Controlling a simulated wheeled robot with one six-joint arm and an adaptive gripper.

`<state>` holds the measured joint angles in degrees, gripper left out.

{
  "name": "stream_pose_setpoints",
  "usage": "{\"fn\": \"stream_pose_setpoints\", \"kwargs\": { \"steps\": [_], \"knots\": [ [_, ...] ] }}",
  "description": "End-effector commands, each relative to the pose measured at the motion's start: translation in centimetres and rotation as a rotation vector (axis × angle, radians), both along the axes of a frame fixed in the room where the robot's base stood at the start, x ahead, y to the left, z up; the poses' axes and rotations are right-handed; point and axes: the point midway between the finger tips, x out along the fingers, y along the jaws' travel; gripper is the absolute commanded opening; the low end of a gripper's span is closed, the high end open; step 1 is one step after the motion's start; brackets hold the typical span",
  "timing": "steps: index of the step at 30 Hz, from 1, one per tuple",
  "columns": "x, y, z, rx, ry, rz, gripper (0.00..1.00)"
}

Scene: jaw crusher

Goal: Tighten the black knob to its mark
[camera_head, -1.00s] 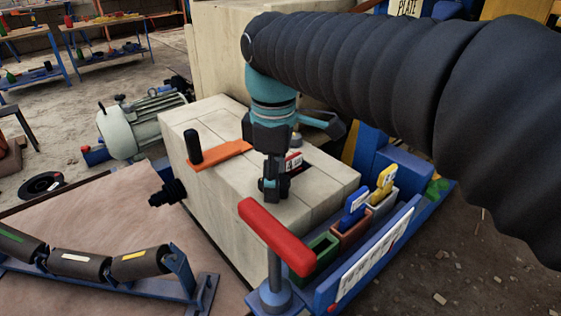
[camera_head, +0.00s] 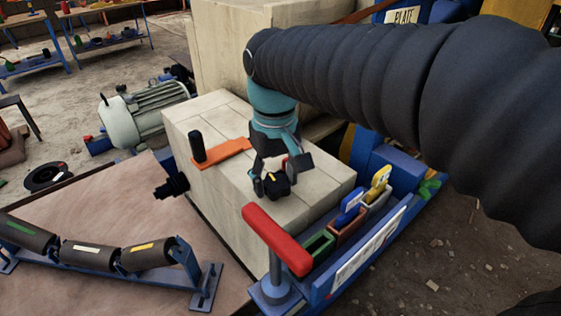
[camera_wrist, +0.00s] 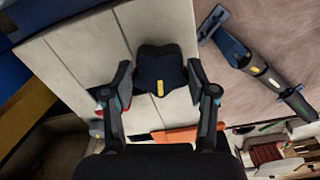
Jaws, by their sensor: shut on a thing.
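The black knob (camera_head: 277,185) sits on the top face of the pale block (camera_head: 232,195), close to its front edge. It is lobed and bears a yellow stripe, plain in the wrist view (camera_wrist: 160,72). My gripper (camera_head: 274,180) reaches down from above with its two fingers on either side of the knob, shut on it. In the wrist view the fingers (camera_wrist: 160,78) flank the knob left and right. I cannot make out the mark on the block that the stripe would line up with.
An orange lever with a black grip (camera_head: 198,147) lies left of my gripper. A red T-handle (camera_head: 277,240) rises in front. Slots with blue and yellow tags (camera_head: 378,183) stand to the right. Rollers (camera_head: 88,255) lie at the lower left.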

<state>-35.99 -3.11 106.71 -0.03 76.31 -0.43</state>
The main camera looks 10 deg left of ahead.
Motion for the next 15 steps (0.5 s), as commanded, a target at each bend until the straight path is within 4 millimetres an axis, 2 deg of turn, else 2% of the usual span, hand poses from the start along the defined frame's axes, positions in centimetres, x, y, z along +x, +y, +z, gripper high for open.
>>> {"fn": "stream_pose_setpoints", "kwargs": {
  "steps": [6, 15],
  "knots": [
    [-0.18, -0.04, -0.12, -0.003, 0.008, -0.151, 0.23],
    [-0.19, -0.03, -0.19, -0.004, 0.008, -0.268, 0.23]
  ]
}}
